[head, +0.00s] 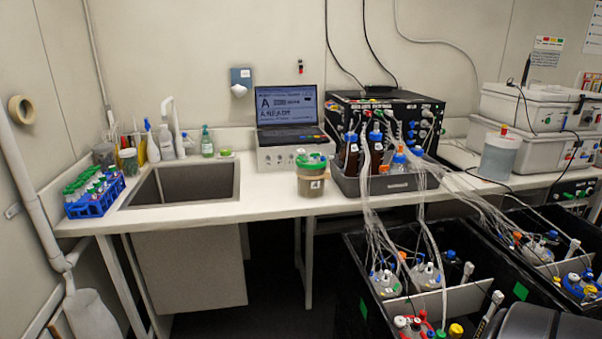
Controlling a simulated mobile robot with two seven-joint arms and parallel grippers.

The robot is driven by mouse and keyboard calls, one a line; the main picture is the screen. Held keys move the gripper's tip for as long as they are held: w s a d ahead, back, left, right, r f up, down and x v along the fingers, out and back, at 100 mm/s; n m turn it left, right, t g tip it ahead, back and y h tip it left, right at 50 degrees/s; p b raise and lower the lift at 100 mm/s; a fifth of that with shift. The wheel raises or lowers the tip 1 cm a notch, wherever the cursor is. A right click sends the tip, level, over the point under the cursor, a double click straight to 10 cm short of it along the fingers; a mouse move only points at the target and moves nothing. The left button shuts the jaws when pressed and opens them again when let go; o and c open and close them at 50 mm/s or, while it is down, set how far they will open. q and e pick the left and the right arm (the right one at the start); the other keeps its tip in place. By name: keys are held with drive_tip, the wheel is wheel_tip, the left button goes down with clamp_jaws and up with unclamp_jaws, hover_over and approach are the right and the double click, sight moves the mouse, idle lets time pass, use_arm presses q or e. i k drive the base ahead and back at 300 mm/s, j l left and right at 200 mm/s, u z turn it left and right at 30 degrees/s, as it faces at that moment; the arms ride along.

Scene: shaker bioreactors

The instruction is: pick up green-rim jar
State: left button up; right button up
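A jar with a green rim and brownish contents (311,183) stands upright near the front edge of the white bench (250,207), right of the sink. A smaller container with a greenish top (129,162) stands behind the sink's left side. Neither of my grippers shows in the head view.
A blue rack of tubes (95,198) sits left of the sink (185,184). A laptop on a box (287,120) stands behind the jar. A grey tray (385,186) with bottles and hanging tubes is close right. Black bins with vessels (350,245) stand in front at right.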

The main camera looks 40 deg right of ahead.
sight(311, 175)
drive_tip(key=i+z, duration=0.95)
drive_tip(key=i+j+z, duration=0.25)
drive_tip(key=z, duration=0.25)
